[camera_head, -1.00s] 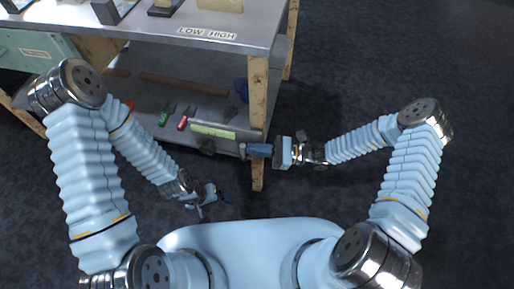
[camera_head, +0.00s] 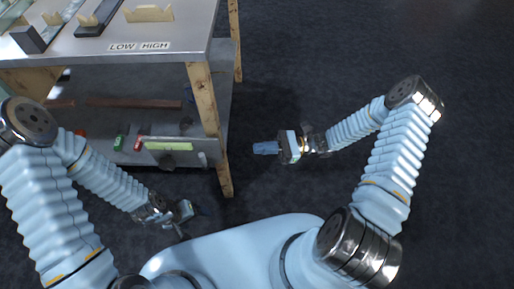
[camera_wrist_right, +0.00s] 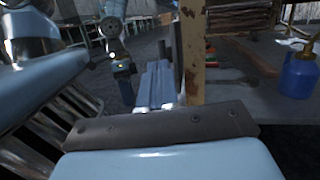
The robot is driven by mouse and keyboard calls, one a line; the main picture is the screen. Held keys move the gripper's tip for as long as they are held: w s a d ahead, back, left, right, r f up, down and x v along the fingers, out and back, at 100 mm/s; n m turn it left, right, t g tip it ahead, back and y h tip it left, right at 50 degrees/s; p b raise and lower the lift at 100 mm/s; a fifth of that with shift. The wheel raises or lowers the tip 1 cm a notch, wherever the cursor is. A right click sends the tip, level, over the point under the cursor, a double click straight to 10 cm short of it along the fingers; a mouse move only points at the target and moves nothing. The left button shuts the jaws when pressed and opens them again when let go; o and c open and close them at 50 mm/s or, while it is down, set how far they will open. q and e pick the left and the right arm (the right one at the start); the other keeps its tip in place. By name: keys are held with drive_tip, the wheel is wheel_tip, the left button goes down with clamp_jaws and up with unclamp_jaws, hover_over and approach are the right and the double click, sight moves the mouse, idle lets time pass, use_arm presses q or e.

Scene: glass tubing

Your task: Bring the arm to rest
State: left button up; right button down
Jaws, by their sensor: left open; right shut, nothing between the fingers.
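My right gripper (camera_head: 266,148) is in the middle of the head view, pointing left, just right of the table's front wooden leg. It is shut and empty, over dark floor. In the right wrist view its closed fingers (camera_wrist_right: 155,84) stand close beside a wooden leg. My left gripper (camera_head: 196,211) is at the lower left of the head view, in front of the table's lower shelf. It is open and its fingers are small and dark there. Nothing shows between them.
The metal workbench (camera_head: 190,48) stands at the upper left, with a "LOW HIGH" label (camera_head: 140,46) and stands on top. Its wooden leg (camera_head: 208,110) is between my grippers. The lower shelf holds tools. A blue bottle (camera_wrist_right: 298,74) shows at right in the wrist view. Floor at right is clear.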

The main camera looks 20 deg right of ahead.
idle(0.4)
drive_tip(key=s+a+f+n+h, duration=0.2)
drive_tip(key=s+f+n+h, duration=0.3)
drive_tip(key=f+n+h, duration=0.2)
drive_tip(key=s+a+f+n+g+h, duration=0.1)
drive_tip(key=s+f+n+h, duration=0.4)
drive_tip(key=n, duration=0.5)
wheel_tip(320, 180, down, 2)
drive_tip(key=a+h, duration=0.1)
drive_tip(key=h, duration=0.2)
drive_tip(key=shift+s+g+h, duration=0.3)
drive_tip(key=shift+h, duration=0.1)
